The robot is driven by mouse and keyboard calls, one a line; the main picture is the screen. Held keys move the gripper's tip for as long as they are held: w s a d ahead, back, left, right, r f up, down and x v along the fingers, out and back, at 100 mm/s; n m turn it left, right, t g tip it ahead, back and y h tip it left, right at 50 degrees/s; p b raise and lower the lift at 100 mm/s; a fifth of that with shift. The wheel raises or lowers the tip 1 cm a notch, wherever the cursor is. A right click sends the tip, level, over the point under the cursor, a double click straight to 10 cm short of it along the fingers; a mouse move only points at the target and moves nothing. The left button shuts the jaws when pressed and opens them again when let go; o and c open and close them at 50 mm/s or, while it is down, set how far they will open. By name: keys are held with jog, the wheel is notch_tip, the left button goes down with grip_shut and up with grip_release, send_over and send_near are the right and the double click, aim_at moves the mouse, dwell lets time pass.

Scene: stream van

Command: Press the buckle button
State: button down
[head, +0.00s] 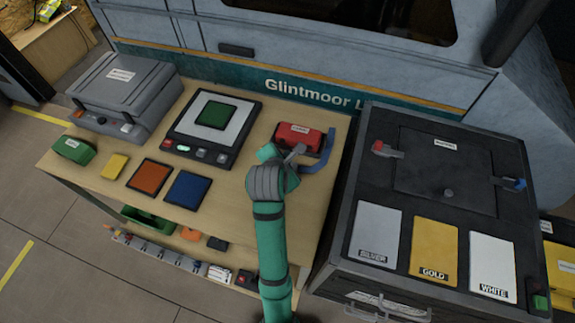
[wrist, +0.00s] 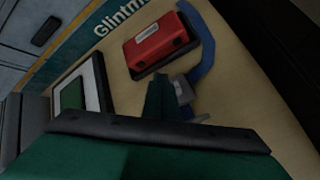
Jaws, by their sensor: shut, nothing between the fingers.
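A red block with a white label (head: 299,136) sits on a dark base at the right end of the wooden table; it also shows in the wrist view (wrist: 160,42). A blue strap (head: 320,178) curves around its right side and shows again in the wrist view (wrist: 208,55). I cannot make out a separate buckle button. My gripper (head: 292,155) is shut and empty, just in front of the red block. In the wrist view its fingers (wrist: 170,92) point toward the block, with a grey piece beside them. I cannot tell whether they touch anything.
A grey case (head: 122,90), a dark device with a green screen (head: 211,113), and orange (head: 149,176) and blue (head: 188,189) pads are on the table. A black cabinet (head: 425,130) stands close on the right. The van wall (head: 330,65) rises behind.

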jog(key=shift+r, duration=1.2)
